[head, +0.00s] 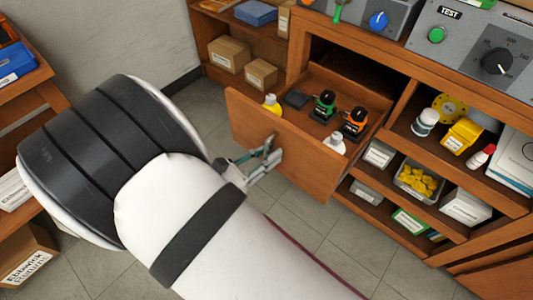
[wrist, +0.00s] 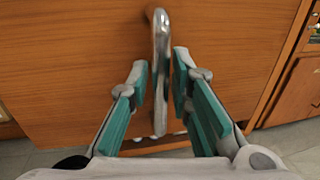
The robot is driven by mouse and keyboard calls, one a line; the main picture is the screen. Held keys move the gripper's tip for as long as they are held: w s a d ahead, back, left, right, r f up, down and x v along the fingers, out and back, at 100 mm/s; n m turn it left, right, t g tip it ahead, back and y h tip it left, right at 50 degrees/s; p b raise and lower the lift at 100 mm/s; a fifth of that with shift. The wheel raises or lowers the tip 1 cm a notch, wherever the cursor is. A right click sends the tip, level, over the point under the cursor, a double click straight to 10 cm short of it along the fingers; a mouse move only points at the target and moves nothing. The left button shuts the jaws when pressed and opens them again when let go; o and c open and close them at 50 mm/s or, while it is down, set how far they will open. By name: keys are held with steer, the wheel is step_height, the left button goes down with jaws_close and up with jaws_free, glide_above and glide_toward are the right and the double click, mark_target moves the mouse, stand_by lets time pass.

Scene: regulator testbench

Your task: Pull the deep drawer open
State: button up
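The deep drawer (head: 300,160) is a wooden drawer pulled well out of the bench in the head view. Its plain front (wrist: 70,60) fills much of the wrist view. A metal bar handle (wrist: 160,70) stands upright on that front. My gripper (wrist: 162,62) has one teal-padded finger on each side of the handle, with a narrow gap showing on both sides. It is partly open around the handle. In the head view my gripper (head: 265,158) is at the drawer front, and the handle is mostly hidden by the fingers.
The drawer holds a yellow bottle (head: 271,104), a green-and-black item (head: 324,106), an orange-and-black item (head: 355,122) and a white bottle (head: 334,143). Open shelves with boxes (head: 380,154) stand to the right. Tiled floor (head: 330,240) is clear below.

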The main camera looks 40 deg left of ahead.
mark_target(267, 141)
step_height(267, 141, up, 10)
steer(key=shift+f, duration=0.1)
stand_by(0.4)
